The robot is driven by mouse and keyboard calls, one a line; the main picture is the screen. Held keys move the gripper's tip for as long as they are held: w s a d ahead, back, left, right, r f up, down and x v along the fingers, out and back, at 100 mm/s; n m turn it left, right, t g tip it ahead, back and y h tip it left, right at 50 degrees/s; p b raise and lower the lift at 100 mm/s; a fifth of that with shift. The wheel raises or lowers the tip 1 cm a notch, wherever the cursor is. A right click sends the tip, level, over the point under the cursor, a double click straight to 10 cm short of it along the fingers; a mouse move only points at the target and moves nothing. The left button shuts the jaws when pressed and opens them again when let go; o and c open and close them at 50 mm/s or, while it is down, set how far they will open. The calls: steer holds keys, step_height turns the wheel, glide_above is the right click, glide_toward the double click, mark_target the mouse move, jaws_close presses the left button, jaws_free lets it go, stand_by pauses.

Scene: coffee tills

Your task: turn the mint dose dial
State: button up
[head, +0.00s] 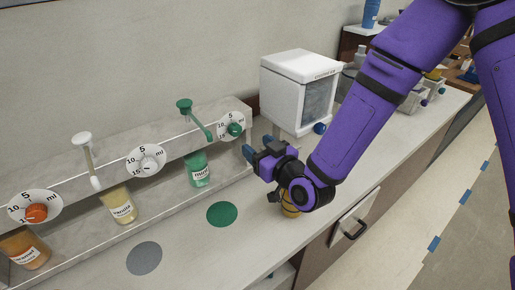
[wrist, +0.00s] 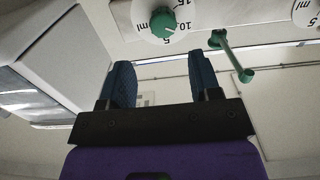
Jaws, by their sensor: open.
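The mint dose dial is a green knob (head: 234,129) on a white ml scale, at the right end of the grey dispenser rail in the head view. In the wrist view the knob (wrist: 163,25) is at the top, beyond the fingertips, with 5, 10 and 15 around it. The mint bottle (head: 198,170) stands below left of it, under a green pump (head: 185,105). My gripper (head: 257,148) is open and empty, in front of and below the dial, apart from it. Its two dark blue fingers (wrist: 161,70) show in the wrist view with nothing between them.
The green pump spout (wrist: 233,58) sticks out close beside the dial. A white machine (head: 298,90) with a blue knob stands to the right. An amber object (head: 290,208) is partly hidden under my wrist. Counter with green (head: 222,214) and grey (head: 144,258) discs is clear in front.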

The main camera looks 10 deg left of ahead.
mark_target(237, 132)
steer(key=x, duration=0.9)
steer(key=shift+s+a, duration=0.1)
steer(key=shift+s, duration=0.05)
steer(key=c, duration=0.5)
steer(key=n, duration=0.5)
steer(key=shift+s, duration=0.1)
steer(key=shift+c, duration=0.2)
steer(key=n, duration=0.6)
steer(key=o, duration=0.3)
steer(key=shift+n, duration=0.4)
steer(key=o, duration=0.5)
